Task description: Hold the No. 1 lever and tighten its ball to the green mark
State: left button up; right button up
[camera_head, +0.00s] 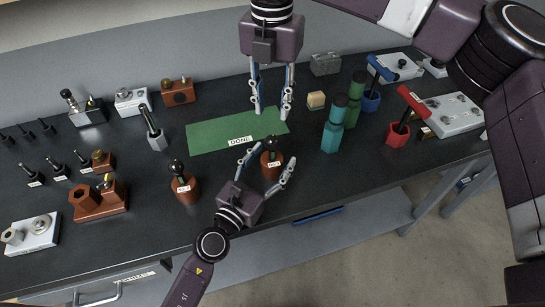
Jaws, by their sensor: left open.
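The No. 1 lever (272,171) has a reddish-brown base with a white label and a dark ball (271,143) on top. It stands upright on the dark bench in front of the green mat. My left gripper (276,152) is open, with one finger at each side of the lever; I cannot tell whether either touches it. The ball's green mark is too small to make out clearly. My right gripper (272,111) points down over the green mat, behind the ball and apart from it, with its fingers spread and nothing between them.
The No. 2 lever (185,190) stands to the left. The green DONE mat (209,135) lies behind. Green and teal bottles (331,138), red (398,135) and blue (371,101) holders stand to the right. Several small fixtures fill the left side. The bench's front edge is close.

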pick_arm(q)
jog(key=shift+w, duration=0.1)
jog(key=shift+c, duration=0.4)
jog(key=c, duration=1.3)
jog(key=o, duration=1.2)
jog(key=shift+o, duration=0.2)
jog(key=shift+r, duration=0.15)
jog(key=shift+r+p, duration=0.15)
jog(key=shift+p, duration=0.2)
jog(key=c, duration=1.4)
